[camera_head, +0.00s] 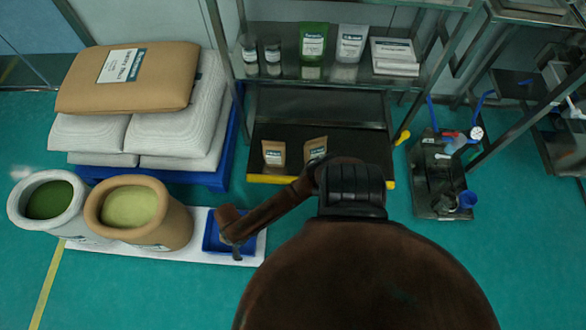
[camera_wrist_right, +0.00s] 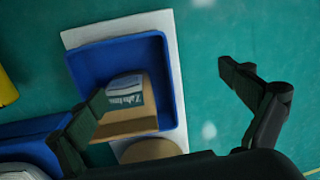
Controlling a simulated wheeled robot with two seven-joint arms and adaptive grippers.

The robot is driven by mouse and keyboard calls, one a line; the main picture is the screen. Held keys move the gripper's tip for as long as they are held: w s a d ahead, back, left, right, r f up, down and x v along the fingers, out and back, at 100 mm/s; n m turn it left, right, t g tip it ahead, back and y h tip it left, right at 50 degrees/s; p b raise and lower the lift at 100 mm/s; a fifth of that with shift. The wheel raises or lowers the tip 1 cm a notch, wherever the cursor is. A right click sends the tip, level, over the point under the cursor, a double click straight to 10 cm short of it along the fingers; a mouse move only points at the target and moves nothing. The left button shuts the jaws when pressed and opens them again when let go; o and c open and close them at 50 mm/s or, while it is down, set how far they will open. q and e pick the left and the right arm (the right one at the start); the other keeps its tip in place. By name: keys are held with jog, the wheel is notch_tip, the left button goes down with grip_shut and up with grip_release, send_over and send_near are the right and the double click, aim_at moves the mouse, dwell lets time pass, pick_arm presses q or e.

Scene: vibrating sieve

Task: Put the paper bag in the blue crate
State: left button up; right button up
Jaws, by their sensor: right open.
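The blue crate (camera_wrist_right: 166,75) lies on a white board, and in the right wrist view a brown paper bag (camera_wrist_right: 142,117) with a white and teal label lies inside it. My right gripper (camera_wrist_right: 162,82) is open, its two dark fingers spread wide. The left finger in that view overlaps the bag's left side; I cannot tell whether it touches. In the head view the blue crate (camera_head: 212,246) is at lower middle left, partly hidden by my arm and gripper, and the bag in it is not clear. My left gripper is not in view.
Two open sacks, one white (camera_head: 22,208) and one tan (camera_head: 168,235), stand left of the crate. A blue pallet (camera_head: 215,180) with stacked sacks is behind. Two small brown pouches (camera_head: 273,153) stand on the low shelf.

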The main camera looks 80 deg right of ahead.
jog(key=s+a, duration=0.4)
jog(key=s, duration=1)
jog(key=s+d+r, duration=0.2)
jog(key=s+d, duration=0.1)
jog(key=s, duration=0.3)
jog(key=s+d+r+m, duration=0.1)
jog(key=s+d+r, duration=0.1)
jog(key=s+d, duration=0.2)
jog(key=s, duration=0.2)
jog(key=shift+s+r+h, duration=0.15)
jog(key=shift+s+h, duration=0.25)
jog(key=shift+c, duration=0.6)
